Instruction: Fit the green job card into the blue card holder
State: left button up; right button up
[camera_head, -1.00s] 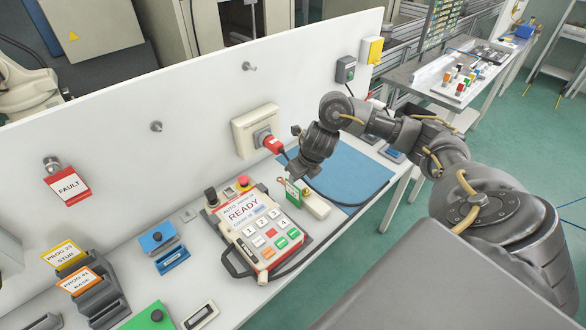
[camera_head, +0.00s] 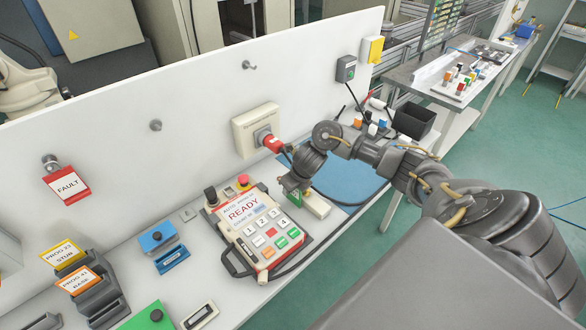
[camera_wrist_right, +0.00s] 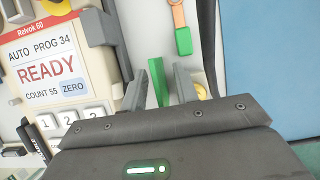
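The green job card (camera_wrist_right: 161,82) stands edge-on between the two fingers of my right gripper (camera_wrist_right: 159,84) in the right wrist view. The fingers are open, with a gap on each side of the card. In the head view my right gripper (camera_head: 294,184) is low over a pale block (camera_head: 316,206), right of the pendant, and mostly hides the card (camera_head: 296,197). The blue card holder (camera_head: 157,238) stands on the bench left of the pendant, with a blue labelled front part. My left gripper is not in view.
The pendant (camera_head: 250,218) reading READY lies between the holder and my right gripper, with a cable behind. The upright white panel (camera_head: 200,100) bounds the bench behind.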

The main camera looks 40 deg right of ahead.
grip_shut()
jog(key=shift+r, duration=0.15)
jog(key=shift+w+r+b, duration=0.1)
jog(key=shift+r+b, duration=0.25)
jog(key=shift+r, duration=0.2)
jog(key=shift+r+b, duration=0.3)
jog(key=shift+r, duration=0.45)
jog(key=s+a+r+p, duration=0.6)
jog(key=s+a+r, duration=0.2)
jog(key=s+r, duration=0.2)
jog(key=shift+s+a+p, duration=0.15)
jog(key=shift+s+p, duration=0.25)
jog(key=shift+s, duration=0.35)
